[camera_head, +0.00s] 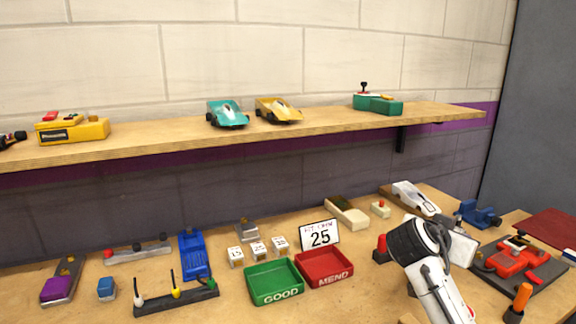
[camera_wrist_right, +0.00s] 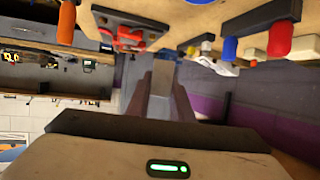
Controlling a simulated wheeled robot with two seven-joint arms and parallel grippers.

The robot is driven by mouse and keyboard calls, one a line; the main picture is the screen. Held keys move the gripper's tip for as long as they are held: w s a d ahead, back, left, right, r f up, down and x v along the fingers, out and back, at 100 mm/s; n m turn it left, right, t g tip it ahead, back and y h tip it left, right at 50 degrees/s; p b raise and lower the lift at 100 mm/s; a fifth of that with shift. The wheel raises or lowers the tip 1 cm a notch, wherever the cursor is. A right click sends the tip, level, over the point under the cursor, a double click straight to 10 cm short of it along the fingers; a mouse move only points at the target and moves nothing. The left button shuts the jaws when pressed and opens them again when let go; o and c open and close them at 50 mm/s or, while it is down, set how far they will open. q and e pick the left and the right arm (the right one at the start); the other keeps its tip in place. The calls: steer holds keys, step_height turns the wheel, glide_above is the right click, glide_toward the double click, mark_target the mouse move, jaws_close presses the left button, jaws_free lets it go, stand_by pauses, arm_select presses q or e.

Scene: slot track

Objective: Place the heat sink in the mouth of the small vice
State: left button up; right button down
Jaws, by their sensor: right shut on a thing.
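My right arm reaches up from the bottom right in the head view, and its dark wrist hides what its fingers hold there. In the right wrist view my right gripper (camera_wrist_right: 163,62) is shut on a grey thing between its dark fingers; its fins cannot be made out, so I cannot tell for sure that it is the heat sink. A small blue thing (camera_head: 478,213) with a vice-like shape stands at the right back of the bench, apart from my gripper and beyond it. Its mouth is too small to make out. My left gripper is out of view.
A white car (camera_head: 414,199) lies left of the blue thing. A red car (camera_head: 516,258) sits on a dark stand in front, with an orange-handled tool (camera_head: 521,298) nearer. Green (camera_head: 275,283) and red (camera_head: 325,267) trays stand left of my arm. A shelf (camera_head: 330,121) runs above.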

steer(key=s+a+r+n+t+y, duration=0.2)
steer(key=s+a+r+n+y, duration=0.1)
steer(key=s+a+n+y, duration=0.2)
steer(key=s+a+r+n+t+y, duration=0.3)
steer(key=s+a+r+n+y, duration=0.1)
steer(key=s+a, duration=0.5)
steer(key=shift+s+a+n+y+p, duration=0.3)
steer(key=shift+a+n+y, duration=0.3)
steer(key=shift+a+y, duration=0.2)
